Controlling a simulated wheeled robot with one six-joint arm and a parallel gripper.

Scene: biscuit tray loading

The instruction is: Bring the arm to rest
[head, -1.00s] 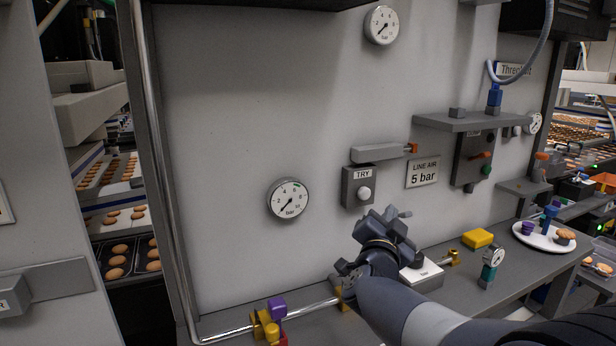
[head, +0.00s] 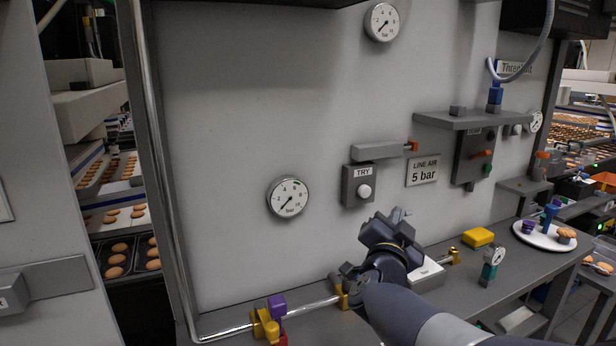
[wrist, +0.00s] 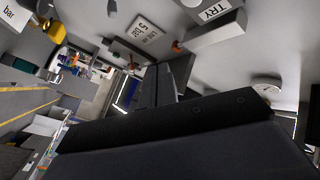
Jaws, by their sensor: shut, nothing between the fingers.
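My arm reaches in from the bottom right of the head view, over the grey bench. My gripper (head: 400,216) is at the arm's end, in front of the panel and below the TRY box (head: 361,186). It holds nothing and touches nothing that I can make out. In the wrist view the dark gripper fingers (wrist: 155,85) show close together with nothing between them. That view is tilted, with the TRY label (wrist: 214,10) at the top.
On the bench stand a yellow block (head: 478,237), a teal fitting with a gauge (head: 490,266), a white plate (head: 545,240) and a yellow valve with a purple knob (head: 268,322). A shelf (head: 468,121) juts from the panel. The panel's left part is clear.

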